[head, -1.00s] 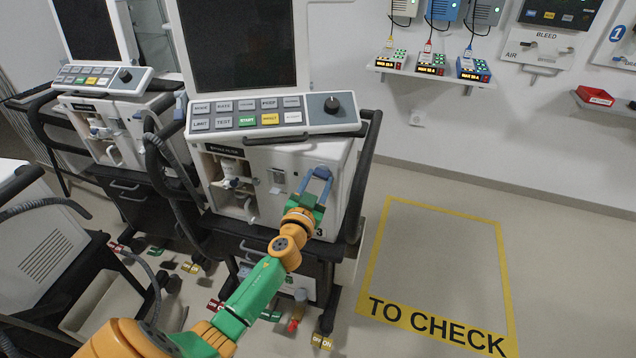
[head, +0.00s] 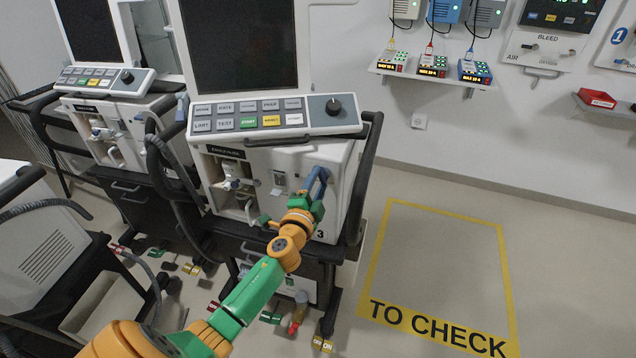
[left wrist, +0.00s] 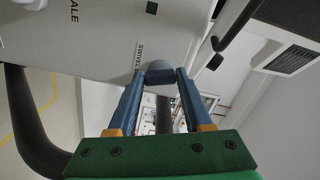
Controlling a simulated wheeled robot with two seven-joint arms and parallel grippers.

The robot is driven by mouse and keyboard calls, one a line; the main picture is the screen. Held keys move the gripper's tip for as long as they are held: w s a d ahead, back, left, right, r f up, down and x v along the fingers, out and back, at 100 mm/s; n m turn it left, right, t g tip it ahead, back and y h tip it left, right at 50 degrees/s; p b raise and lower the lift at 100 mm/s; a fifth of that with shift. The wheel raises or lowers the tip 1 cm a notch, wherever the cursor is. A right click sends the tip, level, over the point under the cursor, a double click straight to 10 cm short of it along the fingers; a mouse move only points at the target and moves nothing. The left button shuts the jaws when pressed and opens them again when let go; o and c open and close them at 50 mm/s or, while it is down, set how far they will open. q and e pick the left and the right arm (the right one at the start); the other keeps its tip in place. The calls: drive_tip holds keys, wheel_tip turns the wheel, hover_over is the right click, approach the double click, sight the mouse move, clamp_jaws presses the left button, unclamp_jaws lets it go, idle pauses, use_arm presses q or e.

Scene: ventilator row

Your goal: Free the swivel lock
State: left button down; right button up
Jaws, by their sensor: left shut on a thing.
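My right gripper is in neither view.
A black rail (head: 368,165) runs along the ventilator's right side, close to my gripper. Another ventilator (head: 105,125) stands to the left. A yellow-framed floor area marked "TO CHECK" (head: 440,325) is empty. Small coloured tags and parts lie near the cart's base.

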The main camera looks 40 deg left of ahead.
use_arm(q)
drive_tip(key=shift+r+m, duration=0.1)
drive_tip(key=shift+m, duration=1.7)
drive_tip(key=shift+c, duration=1.6)
unclamp_jaws()
drive_tip(key=v, duration=0.7)
drive_tip(key=shift+a, duration=0.1)
